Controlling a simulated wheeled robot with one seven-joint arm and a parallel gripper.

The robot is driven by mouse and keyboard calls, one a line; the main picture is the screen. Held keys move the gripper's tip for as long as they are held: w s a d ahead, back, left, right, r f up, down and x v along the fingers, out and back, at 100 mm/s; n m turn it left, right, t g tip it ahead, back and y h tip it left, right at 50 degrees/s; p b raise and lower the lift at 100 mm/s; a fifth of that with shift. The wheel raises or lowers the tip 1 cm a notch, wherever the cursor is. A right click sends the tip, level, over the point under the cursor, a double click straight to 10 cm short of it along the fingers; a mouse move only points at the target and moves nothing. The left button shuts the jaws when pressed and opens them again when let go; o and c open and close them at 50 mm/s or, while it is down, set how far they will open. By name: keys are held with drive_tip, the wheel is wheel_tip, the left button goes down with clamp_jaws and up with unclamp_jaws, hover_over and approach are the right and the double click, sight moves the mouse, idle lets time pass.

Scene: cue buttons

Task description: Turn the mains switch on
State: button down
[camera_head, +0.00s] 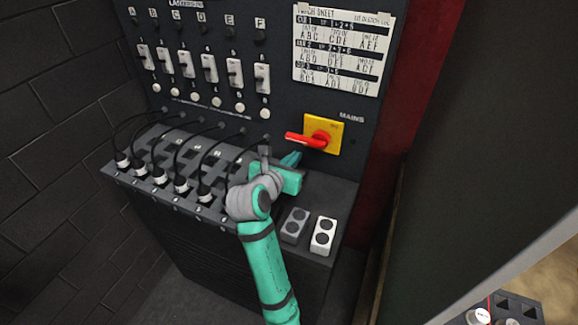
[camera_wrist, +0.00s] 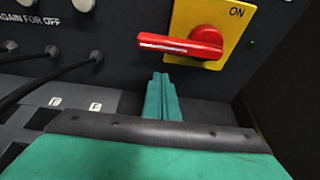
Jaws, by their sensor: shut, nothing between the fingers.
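The mains switch is a red rotary handle (camera_head: 306,140) on a yellow square plate (camera_head: 331,123), low on the right of the dark panel under the word MAINS. The handle points left, about horizontal. In the wrist view the red handle (camera_wrist: 180,44) also lies about level, and the yellow plate (camera_wrist: 241,20) reads ON at its upper right. My gripper (camera_head: 291,158) is below the handle, in front of the panel. In the wrist view its closed fingertips (camera_wrist: 161,77) are just under the handle; whether they touch it I cannot tell.
Several white rocker switches (camera_head: 209,68) and black cables (camera_head: 178,144) are to the left. A label sheet (camera_head: 342,48) is above the mains switch. A dark panel (camera_head: 490,130) stands farther right.

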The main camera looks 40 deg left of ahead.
sight(307, 139)
drive_tip(key=shift+s+r, duration=0.1)
drive_tip(key=shift+r, duration=1.55)
